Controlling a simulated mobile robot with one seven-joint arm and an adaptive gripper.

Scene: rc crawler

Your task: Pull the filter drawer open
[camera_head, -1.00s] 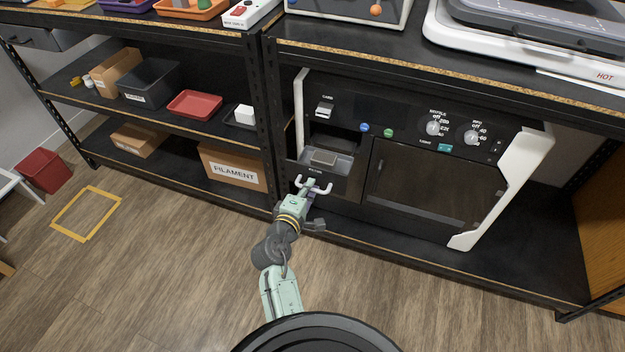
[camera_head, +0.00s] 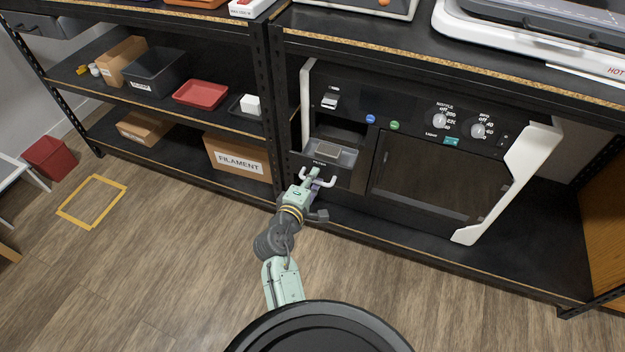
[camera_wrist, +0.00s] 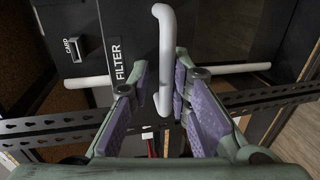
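The filter drawer (camera_head: 343,176) of the black machine stands partly out at its left side, with a grey block (camera_head: 328,148) visible in its tray. The wrist view shows its front with the "FILTER" label (camera_wrist: 116,58). Its white bar handle (camera_wrist: 166,45) runs between my gripper's purple pads. My gripper (camera_wrist: 161,88) is closed around the handle; the right pad looks against it, and a thin gap may show at the left pad. In the head view my gripper (camera_head: 313,180) is at the drawer front, partly covering the handle.
The machine (camera_head: 430,175) sits on a low shelf, with knobs and a dark door right of the drawer. A rack upright (camera_head: 282,100) stands close left of it. A FILAMENT box (camera_head: 238,160) lies left. The wooden floor (camera_head: 170,270) in front is clear.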

